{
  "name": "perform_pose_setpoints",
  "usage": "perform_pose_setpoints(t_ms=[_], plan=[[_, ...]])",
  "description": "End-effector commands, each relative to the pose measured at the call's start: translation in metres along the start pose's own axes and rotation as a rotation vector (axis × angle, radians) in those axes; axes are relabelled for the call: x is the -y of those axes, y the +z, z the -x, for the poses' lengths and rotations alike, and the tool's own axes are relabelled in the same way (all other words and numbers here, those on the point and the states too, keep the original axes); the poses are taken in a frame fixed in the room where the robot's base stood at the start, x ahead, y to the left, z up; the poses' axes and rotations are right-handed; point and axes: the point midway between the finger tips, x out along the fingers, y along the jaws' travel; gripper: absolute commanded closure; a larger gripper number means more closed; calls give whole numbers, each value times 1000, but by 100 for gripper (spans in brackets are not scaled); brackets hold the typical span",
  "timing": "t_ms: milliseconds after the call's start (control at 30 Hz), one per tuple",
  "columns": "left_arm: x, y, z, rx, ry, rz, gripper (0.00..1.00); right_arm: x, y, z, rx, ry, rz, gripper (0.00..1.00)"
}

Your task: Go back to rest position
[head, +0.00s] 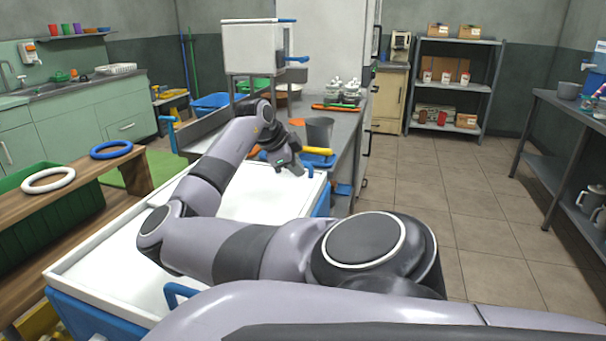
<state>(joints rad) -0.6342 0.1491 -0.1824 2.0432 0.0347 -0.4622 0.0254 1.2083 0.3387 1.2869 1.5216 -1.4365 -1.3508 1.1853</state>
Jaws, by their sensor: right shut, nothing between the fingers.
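My right arm reaches from the lower right across the white-topped blue cart (97,257). My right gripper (297,168) is shut and empty above the far end of that cart. It is close to a grey cup (320,131) and a blue item with a yellow handle (318,150), at the near end of the metal counter. From this view I cannot tell whether it touches either one. My left gripper is not in view.
A white box-shaped machine (252,48) stands on the counter. At left, a wooden shelf holds a white ring (48,180) and a blue ring (111,149) by a green crate (50,215). The tiled floor (450,195) at right is clear, bounded by a dark table (565,115).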

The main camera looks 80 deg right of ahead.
Motion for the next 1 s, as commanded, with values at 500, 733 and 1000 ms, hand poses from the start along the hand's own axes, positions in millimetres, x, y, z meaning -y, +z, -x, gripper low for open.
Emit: perform_pose_setpoints(t_ms=[500, 733, 1000], plan=[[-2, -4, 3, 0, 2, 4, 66, -1, 0, 48, 0, 2, 0, 100], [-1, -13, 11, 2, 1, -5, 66, 5, -5, 58, 0, 1, 0, 100], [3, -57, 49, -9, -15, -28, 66, 34, -35, 114, 0, 1, 0, 100]])
